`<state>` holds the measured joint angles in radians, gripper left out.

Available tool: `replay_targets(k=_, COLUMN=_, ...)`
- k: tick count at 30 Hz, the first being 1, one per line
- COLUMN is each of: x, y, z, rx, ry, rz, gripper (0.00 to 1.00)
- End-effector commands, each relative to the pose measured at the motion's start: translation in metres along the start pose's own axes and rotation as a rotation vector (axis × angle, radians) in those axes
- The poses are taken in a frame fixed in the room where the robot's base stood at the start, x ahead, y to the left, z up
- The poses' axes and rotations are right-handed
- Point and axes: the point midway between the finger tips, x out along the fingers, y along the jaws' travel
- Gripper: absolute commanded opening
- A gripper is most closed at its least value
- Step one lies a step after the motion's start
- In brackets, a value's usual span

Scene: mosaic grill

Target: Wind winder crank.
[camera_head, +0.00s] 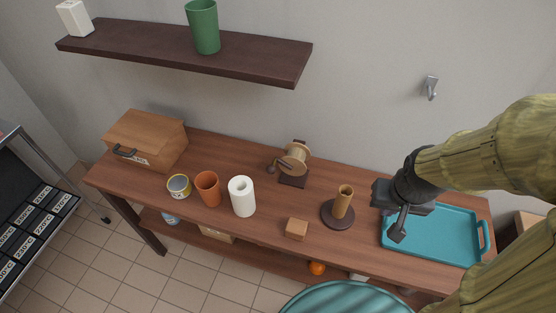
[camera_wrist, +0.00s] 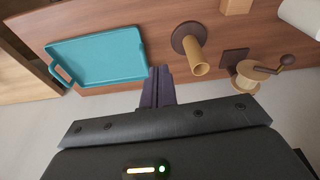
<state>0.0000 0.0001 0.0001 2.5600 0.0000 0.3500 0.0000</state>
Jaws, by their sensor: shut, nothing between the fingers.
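The winder (camera_head: 296,160) stands at the back of the wooden table, a light spool on a dark base. Its crank (camera_head: 275,166) sticks out to the left with a dark knob. In the wrist view the winder (camera_wrist: 246,76) is at the right, and its crank (camera_wrist: 270,69) points right. My gripper (camera_head: 397,233) is above the teal tray's left end, well to the right of the winder and apart from it. In the wrist view my gripper (camera_wrist: 158,74) shows its fingers together, with nothing between them.
A wooden peg on a round base (camera_head: 338,212) stands between winder and gripper. A wooden block (camera_head: 296,229), white roll (camera_head: 242,197), orange cup (camera_head: 208,189), can (camera_head: 179,187) and wooden box (camera_head: 145,140) are also on the table. The teal tray (camera_head: 440,258) is at right; a dark shelf (camera_head: 180,52) hangs above.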

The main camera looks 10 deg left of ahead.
Motion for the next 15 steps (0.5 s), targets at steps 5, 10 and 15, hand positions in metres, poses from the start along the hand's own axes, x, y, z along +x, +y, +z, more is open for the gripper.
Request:
replay_targets(k=5, x=-0.001, y=-0.002, z=-0.002, rx=0.001, ry=0.001, rz=-0.004, gripper=0.0)
replay_targets(k=10, x=-0.005, y=-0.021, z=-0.021, rx=0.02, ry=0.0, rz=-0.036, gripper=0.0)
replay_targets(k=15, x=-0.011, y=-0.072, z=-0.055, rx=0.051, ry=-0.004, rz=-0.102, gripper=0.0)
